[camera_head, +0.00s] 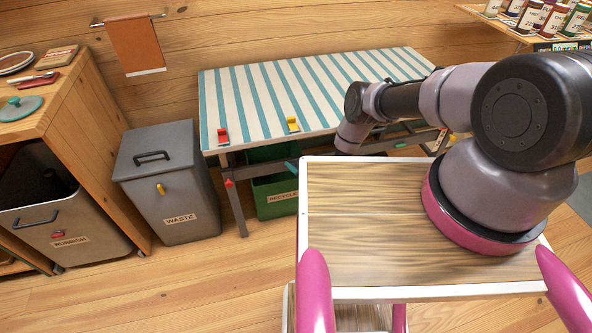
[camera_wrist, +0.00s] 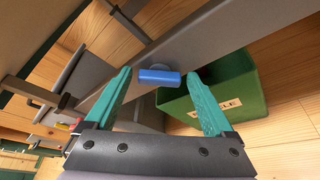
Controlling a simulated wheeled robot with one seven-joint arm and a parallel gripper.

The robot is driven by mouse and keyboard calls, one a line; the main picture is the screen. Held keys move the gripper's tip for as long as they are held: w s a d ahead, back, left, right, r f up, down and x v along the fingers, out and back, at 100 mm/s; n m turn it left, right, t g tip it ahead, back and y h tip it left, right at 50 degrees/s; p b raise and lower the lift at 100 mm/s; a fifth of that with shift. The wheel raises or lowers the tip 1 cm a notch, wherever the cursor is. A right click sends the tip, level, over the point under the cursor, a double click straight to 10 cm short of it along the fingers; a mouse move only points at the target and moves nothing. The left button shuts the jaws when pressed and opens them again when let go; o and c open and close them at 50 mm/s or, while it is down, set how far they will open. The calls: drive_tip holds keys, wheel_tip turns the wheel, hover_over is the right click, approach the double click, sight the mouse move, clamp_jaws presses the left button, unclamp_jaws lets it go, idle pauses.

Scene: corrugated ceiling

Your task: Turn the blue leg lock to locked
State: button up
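The blue leg lock (camera_wrist: 160,77) is a small blue lever on a round grey mount, fixed to a grey leg (camera_wrist: 205,42) of the striped folding table (camera_head: 262,98). In the wrist view its lever lies roughly level, across the slanting leg. My gripper (camera_wrist: 158,84) has two teal fingers, spread apart on either side of the lever with nothing held. I cannot tell how far the fingertips are from the lever. In the head view the blue lock is not visible, and my gripper is mostly hidden behind the wooden top, with a teal tip showing.
A green recycle bin (camera_wrist: 232,95) stands close behind the leg, also under the table in the head view (camera_head: 277,196). A red lever (camera_head: 229,183) is on the left front leg. A grey waste bin (camera_head: 175,185) stands left.

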drive_tip(key=v, duration=1)
drive_tip(key=shift+s+d, duration=0.2)
drive_tip(key=shift+s, duration=0.15)
